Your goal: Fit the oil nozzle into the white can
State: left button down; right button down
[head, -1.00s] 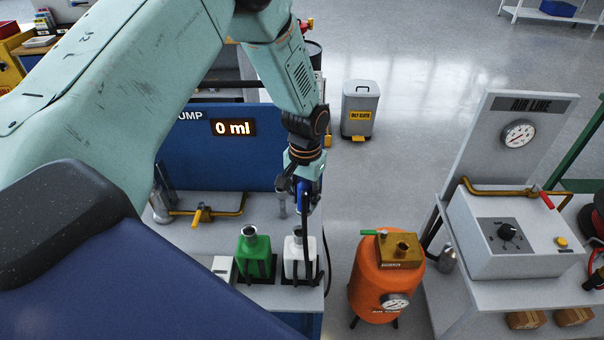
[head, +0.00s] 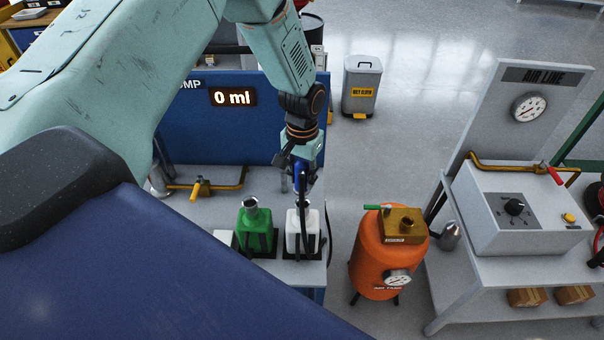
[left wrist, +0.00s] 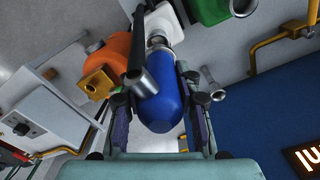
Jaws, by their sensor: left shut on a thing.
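My left gripper (head: 300,168) is shut on the blue oil nozzle (head: 301,180), just above the white can (head: 292,240). In the left wrist view the blue nozzle (left wrist: 160,105) lies between the two fingers, and the white can (left wrist: 165,22) is beyond it. The nozzle's front end is close to the can's metal neck (left wrist: 157,42); I cannot tell whether it is inside. In the head view the nozzle and its black hose largely hide the can's mouth. The can stands upright in a black holder. My right gripper is not in view.
A green can (head: 253,228) stands just left of the white can. An orange air tank (head: 378,262) stands to the right of the bench. The blue pump panel (head: 240,140) reads 0 ml behind. A brass pipe with a valve (head: 205,188) lies at the left.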

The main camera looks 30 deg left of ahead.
pick_arm(q)
jog(key=shift+w+d, duration=0.15)
jog(key=shift+d+r, duration=0.1)
jog(key=shift+d, duration=0.1)
jog(key=shift+s+a, duration=0.15)
jog(key=shift+s, duration=0.05)
jog(key=shift+w+a, duration=0.1)
jog(key=shift+a, duration=0.05)
jog(key=shift+w, duration=0.1)
jog(key=shift+d, duration=0.2)
jog(key=shift+a+p, duration=0.15)
jog(key=shift+p, duration=0.15)
